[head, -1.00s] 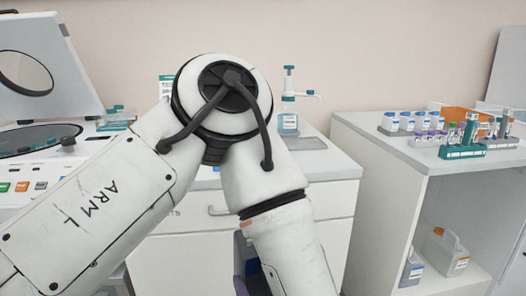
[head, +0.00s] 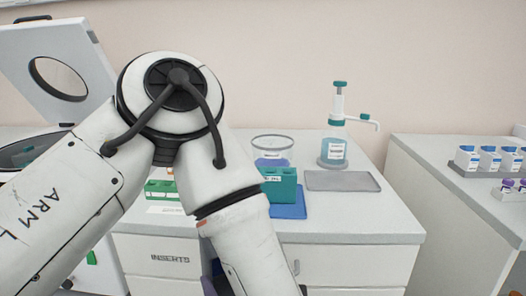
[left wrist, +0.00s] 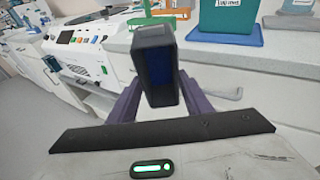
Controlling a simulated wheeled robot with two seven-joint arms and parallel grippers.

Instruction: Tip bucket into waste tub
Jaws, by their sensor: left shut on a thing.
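In the left wrist view my left gripper (left wrist: 158,88) has its purple fingers shut on the sides of a dark grey, box-shaped bucket (left wrist: 152,38). Blue shows inside the bucket's long opening, which faces the wrist camera. In the head view my left arm hides most of the gripper and the bucket; only a little purple shows at the bottom. A round clear tub (head: 272,146) with a bluish lower part and a white label stands on the counter behind my forearm. It may be the waste tub; its label is too small to read. My right gripper is out of view.
A grey tray (head: 343,181) and a pump bottle (head: 334,147) stand to the right. An open-lidded machine (head: 50,60) is at left. The right front countertop is clear.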

